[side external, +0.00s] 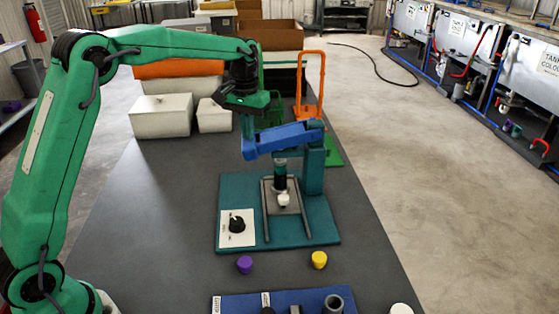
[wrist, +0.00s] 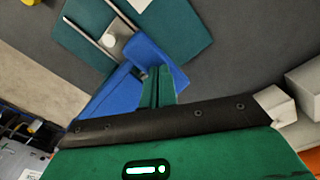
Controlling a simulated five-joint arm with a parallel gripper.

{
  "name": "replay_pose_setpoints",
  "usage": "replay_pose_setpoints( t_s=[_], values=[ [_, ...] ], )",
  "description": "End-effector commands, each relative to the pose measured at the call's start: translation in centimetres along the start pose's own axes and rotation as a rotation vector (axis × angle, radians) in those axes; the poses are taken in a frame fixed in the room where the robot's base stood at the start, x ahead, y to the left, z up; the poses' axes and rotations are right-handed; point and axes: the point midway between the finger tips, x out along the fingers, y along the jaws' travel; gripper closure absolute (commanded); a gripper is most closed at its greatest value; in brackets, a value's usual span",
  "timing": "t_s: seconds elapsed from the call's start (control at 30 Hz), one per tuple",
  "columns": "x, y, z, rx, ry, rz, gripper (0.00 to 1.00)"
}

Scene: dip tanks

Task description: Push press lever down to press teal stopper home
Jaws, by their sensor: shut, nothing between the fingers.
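The press stands on a teal base plate (side external: 327,225) on the dark table, with a teal column (side external: 313,172) at its right rear. Its blue lever (side external: 285,140) extends left from the column, roughly level. A black ram (side external: 280,180) hangs under the lever over a grey slide with two rails. A small white round piece (side external: 283,199) sits at the front of the slide. I cannot make out a teal stopper. My gripper (wrist: 158,75) is shut and empty, its green fingers over the blue lever (wrist: 148,55) in the wrist view. I cannot tell whether they touch.
A white plate with a black knob (side external: 237,225) is on the base plate. A purple stopper (side external: 245,264) and a yellow stopper (side external: 319,260) stand in front, before a blue rack (side external: 235,304). White boxes (side external: 160,117) and an orange frame (side external: 311,85) are behind.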

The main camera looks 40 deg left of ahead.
Motion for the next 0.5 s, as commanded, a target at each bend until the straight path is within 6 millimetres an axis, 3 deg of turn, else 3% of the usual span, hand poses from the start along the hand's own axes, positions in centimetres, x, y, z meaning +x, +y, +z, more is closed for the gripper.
replay_pose_setpoints(
  t_s=[0.5],
  values=[
    [0.66,0.15,-0.08,0.000,-0.001,0.000,1.00]
  ],
)
